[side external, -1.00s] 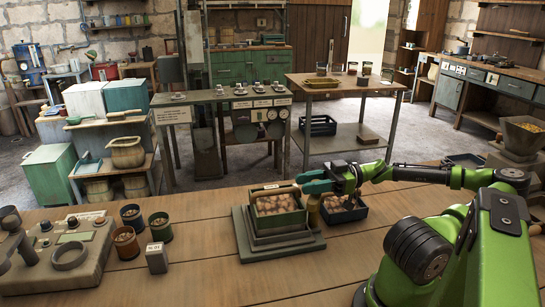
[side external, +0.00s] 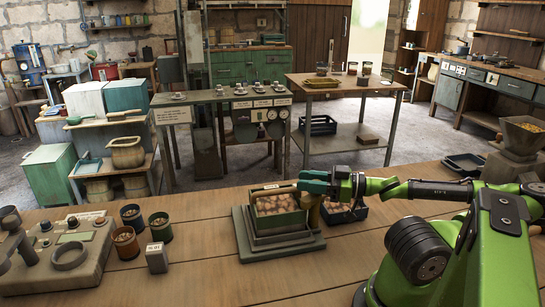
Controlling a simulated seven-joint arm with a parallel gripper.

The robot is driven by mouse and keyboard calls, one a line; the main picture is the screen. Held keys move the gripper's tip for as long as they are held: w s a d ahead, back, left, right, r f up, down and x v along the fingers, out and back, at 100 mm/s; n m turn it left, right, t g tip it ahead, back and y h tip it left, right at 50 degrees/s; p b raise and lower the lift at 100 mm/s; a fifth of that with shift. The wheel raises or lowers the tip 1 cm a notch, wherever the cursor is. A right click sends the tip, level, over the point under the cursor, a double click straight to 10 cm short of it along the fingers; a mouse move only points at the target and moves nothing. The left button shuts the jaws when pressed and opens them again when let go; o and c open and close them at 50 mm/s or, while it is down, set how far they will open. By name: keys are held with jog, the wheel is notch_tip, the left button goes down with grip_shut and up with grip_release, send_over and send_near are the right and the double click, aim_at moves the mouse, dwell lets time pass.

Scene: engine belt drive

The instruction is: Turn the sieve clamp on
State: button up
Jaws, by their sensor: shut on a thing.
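The sieve (side external: 281,222) is a green box holding round brown pieces, set on a stepped grey-green base (side external: 250,252) on the wooden bench. The sieve clamp (side external: 273,190) shows as a tan bar lying across the top of the box, near its back edge. My gripper (side external: 302,186), with teal fingers, is at the right end of this bar and is shut on it. The fingertips are small here and partly merge with the bar. A tan upright post (side external: 314,213) stands just below my gripper, right of the box.
A dark tray of brown pieces (side external: 345,216) sits close behind and right of the sieve. Several cups (side external: 158,228), a small labelled block (side external: 157,258) and a control panel (side external: 66,245) stand at left. A hopper (side external: 519,140) is at far right. The bench front is clear.

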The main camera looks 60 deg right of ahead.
dwell(0.3)
jog(key=o, duration=1)
jog(key=shift+c, duration=0.2)
jog(key=v, duration=1.7)
jog(key=shift+a, duration=0.1)
